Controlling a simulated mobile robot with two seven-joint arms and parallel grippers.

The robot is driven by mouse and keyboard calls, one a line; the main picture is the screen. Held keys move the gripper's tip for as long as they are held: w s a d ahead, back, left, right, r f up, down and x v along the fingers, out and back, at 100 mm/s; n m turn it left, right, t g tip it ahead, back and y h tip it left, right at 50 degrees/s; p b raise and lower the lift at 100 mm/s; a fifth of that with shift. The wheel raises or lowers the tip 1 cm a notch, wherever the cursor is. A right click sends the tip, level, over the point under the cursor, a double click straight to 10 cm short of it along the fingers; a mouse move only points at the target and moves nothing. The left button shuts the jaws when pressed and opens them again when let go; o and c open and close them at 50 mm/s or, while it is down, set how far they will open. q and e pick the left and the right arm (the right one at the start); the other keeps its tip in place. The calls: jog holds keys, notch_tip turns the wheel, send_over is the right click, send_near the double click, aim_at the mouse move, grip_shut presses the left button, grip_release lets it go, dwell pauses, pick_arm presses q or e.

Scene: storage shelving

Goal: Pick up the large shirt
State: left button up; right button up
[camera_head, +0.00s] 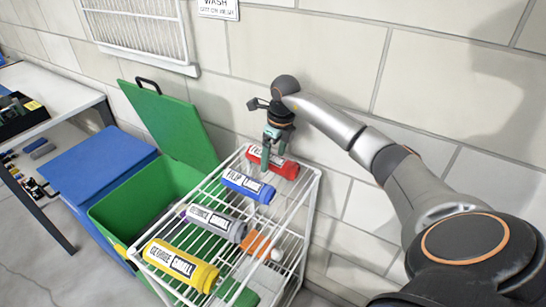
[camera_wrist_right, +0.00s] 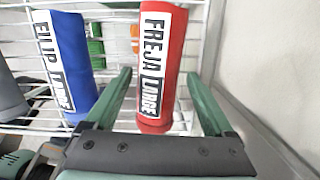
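A red rolled shirt labelled FREJA LARGE (camera_head: 285,168) lies on the top of the white wire rack (camera_head: 316,190), at its far end by the wall. It also shows in the right wrist view (camera_wrist_right: 174,60). My right gripper (camera_head: 265,160) is at the red roll from above. In the wrist view its green fingers (camera_wrist_right: 158,74) are open, one on each side of the red roll, with gaps showing. A blue roll labelled FILIP LARGE (camera_head: 248,187) lies beside it, left of the fingers in the wrist view (camera_wrist_right: 72,55).
A grey roll (camera_head: 216,223) and a yellow roll labelled GEORGE SMALL (camera_head: 181,267) lie nearer on the rack. An open green bin (camera_head: 115,212) and a blue-lidded bin (camera_head: 95,165) stand left. The wall is close behind the rack.

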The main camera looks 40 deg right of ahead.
jog(key=c, duration=1.2)
jog(key=shift+c, duration=0.2)
jog(key=shift+r, duration=0.15)
